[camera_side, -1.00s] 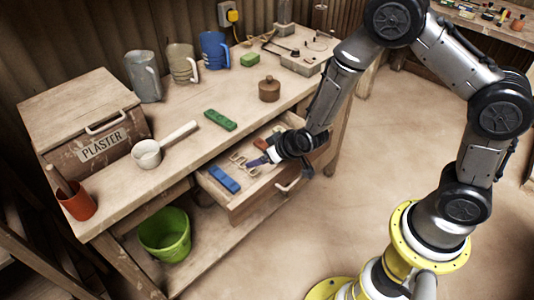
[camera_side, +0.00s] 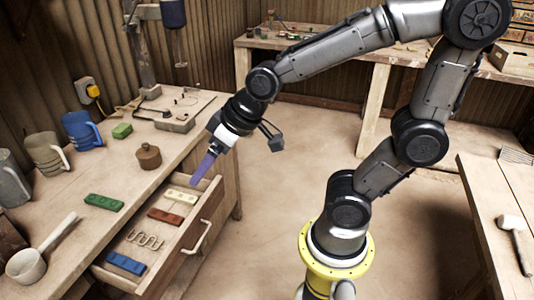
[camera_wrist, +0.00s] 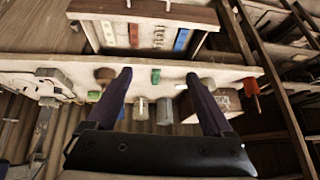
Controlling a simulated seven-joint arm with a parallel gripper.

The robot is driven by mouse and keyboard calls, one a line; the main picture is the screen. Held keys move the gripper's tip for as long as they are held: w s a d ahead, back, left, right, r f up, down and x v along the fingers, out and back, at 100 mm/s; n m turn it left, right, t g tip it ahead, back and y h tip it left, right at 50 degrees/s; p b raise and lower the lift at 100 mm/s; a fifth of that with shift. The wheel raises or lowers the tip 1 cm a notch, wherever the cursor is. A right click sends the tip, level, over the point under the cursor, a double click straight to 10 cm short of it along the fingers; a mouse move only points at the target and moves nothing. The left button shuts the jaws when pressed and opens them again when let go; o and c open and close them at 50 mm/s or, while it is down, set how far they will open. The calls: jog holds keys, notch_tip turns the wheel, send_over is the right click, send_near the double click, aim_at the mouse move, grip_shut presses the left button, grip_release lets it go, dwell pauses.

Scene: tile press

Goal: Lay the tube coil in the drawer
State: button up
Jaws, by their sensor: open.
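The tube coil (camera_side: 146,240) is a thin, pale, looped piece lying flat in the open drawer (camera_side: 186,244). It lies between a blue bar (camera_side: 126,263) and a red bar (camera_side: 165,216), apart from my gripper. In the wrist view the coil (camera_wrist: 158,37) shows inside the drawer, ahead of my fingers. My gripper (camera_side: 204,168) is raised above the far end of the drawer, its purple fingers pointing down. In the wrist view my gripper (camera_wrist: 159,75) has its two fingers wide apart with nothing between them.
A pale bar (camera_side: 182,196) also lies in the drawer. On the bench stand a green bar (camera_side: 104,202), a brown lidded pot (camera_side: 148,156), a white ladle (camera_side: 27,265) and several jugs. The floor right of the drawer is clear.

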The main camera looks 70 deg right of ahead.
jog(key=s+d+r+h, duration=0.1)
jog(key=s+d+r, duration=0.2)
jog(key=s, duration=0.9)
jog(key=shift+d+g, duration=0.15)
jog(key=shift+g, duration=0.25)
